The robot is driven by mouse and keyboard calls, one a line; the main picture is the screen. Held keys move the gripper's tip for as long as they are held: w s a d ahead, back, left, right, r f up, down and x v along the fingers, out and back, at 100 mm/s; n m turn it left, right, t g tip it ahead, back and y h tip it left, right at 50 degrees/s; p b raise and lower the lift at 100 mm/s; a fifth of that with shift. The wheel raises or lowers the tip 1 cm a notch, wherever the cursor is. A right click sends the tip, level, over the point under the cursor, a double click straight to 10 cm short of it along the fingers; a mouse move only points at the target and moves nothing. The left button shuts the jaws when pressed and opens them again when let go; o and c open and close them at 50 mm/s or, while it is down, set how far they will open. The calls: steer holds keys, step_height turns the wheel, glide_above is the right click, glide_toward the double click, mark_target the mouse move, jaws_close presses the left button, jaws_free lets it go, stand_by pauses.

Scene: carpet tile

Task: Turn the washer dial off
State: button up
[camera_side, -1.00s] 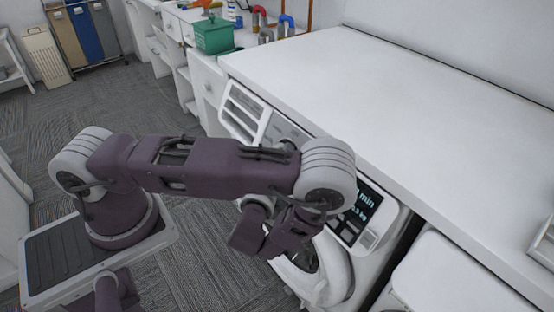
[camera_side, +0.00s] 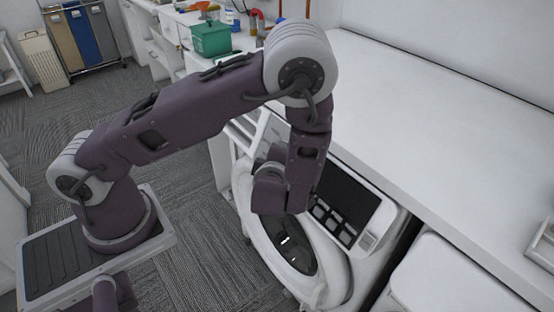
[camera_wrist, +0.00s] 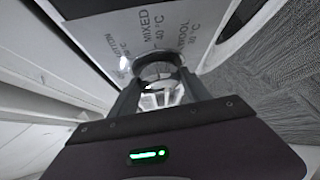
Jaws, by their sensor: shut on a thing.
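The washer (camera_side: 370,250) stands under the white counter in the side view, its display (camera_side: 345,190) dark. The dial's pointer mark cannot be made out. In the side view my wrist hides the dial and the fingertips.
The round white door (camera_side: 330,285) is just below my wrist. The counter (camera_side: 440,120) runs behind the washer, and its top is mostly clear. A green box (camera_side: 210,38) stands on the far counter. Carpet floor (camera_side: 195,200) is open between my base and the washer.

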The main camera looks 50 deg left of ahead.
stand_by(0.4)
steer(key=o, duration=1.4)
steer(key=v, duration=0.7)
